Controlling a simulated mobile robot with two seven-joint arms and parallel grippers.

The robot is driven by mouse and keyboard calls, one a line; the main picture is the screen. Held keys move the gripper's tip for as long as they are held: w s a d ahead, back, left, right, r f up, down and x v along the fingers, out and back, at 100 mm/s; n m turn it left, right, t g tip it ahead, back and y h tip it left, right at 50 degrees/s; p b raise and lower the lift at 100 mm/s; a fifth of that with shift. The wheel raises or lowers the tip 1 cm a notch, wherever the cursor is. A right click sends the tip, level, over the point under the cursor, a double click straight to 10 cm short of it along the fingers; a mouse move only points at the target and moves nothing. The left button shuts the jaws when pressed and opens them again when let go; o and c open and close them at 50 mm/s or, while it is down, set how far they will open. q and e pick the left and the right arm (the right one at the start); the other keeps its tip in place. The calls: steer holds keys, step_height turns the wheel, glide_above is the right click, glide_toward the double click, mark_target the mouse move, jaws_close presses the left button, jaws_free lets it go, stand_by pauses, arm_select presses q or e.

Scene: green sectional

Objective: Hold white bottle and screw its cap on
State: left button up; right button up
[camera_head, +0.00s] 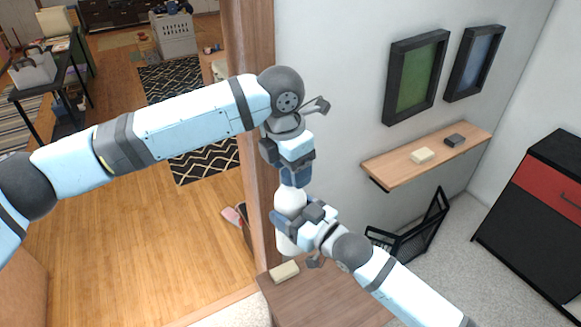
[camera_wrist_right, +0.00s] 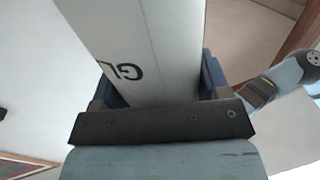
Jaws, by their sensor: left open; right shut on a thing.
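The white bottle (camera_head: 289,199) is upright above a small brown table, and its top is just under my left gripper. In the right wrist view the white bottle (camera_wrist_right: 125,35) fills the upper middle, with dark letters on its side. My right gripper (camera_head: 292,225) is shut around the bottle's body from the right; its fingers (camera_wrist_right: 157,88) show on both sides of the bottle. My left gripper (camera_head: 296,174) points down over the bottle's neck, with its fingers open. I cannot make out the cap; the left fingers hide that area.
The brown table (camera_head: 325,290) is below, with a beige block (camera_head: 284,272) on it. A wooden post (camera_head: 250,40) stands close behind my left gripper. A wall shelf (camera_head: 385,172) holds two small blocks. A black mesh bin (camera_head: 425,235) is on the floor at right.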

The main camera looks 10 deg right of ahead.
arm_select(q)
step_height(320, 180, up, 4)
steer(key=shift+r, duration=0.1)
steer(key=shift+c, duration=0.2)
